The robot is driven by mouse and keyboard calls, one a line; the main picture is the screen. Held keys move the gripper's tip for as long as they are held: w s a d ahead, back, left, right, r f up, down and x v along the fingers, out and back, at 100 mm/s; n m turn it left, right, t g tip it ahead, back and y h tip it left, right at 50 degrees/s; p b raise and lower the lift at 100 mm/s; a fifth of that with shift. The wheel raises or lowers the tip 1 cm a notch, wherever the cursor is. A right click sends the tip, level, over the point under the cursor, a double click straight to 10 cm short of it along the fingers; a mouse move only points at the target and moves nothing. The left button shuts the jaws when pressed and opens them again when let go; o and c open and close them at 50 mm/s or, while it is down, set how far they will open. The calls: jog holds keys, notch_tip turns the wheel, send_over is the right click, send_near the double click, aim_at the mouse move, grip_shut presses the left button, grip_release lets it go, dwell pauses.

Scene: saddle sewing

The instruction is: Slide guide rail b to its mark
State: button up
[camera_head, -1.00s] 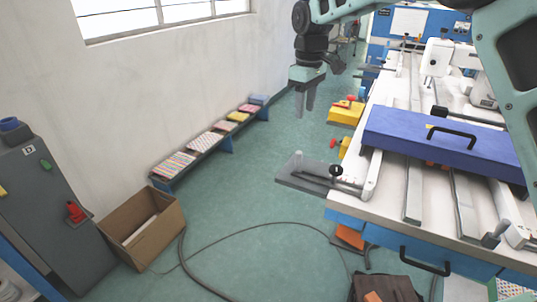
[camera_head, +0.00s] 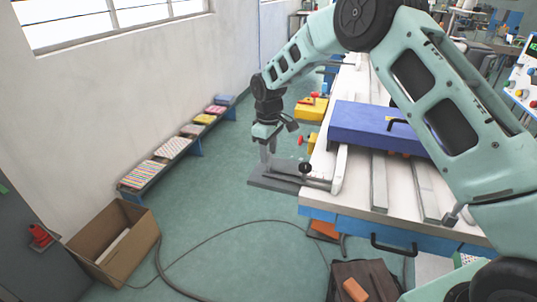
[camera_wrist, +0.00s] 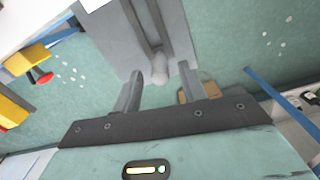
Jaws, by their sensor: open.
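At the table's left end a grey plate (camera_head: 275,180) juts out past the edge, with a rail and a black knob (camera_head: 305,168) on it. Two long pale rails (camera_head: 379,180) run along the white table top, partly under a blue box. No label tells me which part is guide rail b. My gripper (camera_head: 268,158) points down over the outer end of the grey plate, open. In the wrist view my open fingers (camera_wrist: 160,80) stand on either side of a rounded grey peg end (camera_wrist: 159,72) on the slotted plate (camera_wrist: 168,30). Contact cannot be told.
A low bench (camera_head: 170,152) runs along the wall. A cardboard box (camera_head: 112,245) and a cable lie on the floor.

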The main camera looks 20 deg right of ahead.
jog(key=shift+f, duration=1.2)
grip_shut()
jog(key=shift+s+d, duration=0.1)
jog(key=shift+d, duration=0.15)
jog(key=shift+s+d, duration=0.4)
jog(key=shift+d, duration=0.05)
grip_release()
jog(key=shift+w+a, duration=0.1)
notch_tip(320, 180, up, 18)
jog(key=b, duration=0.2)
jog(key=shift+f, duration=0.25)
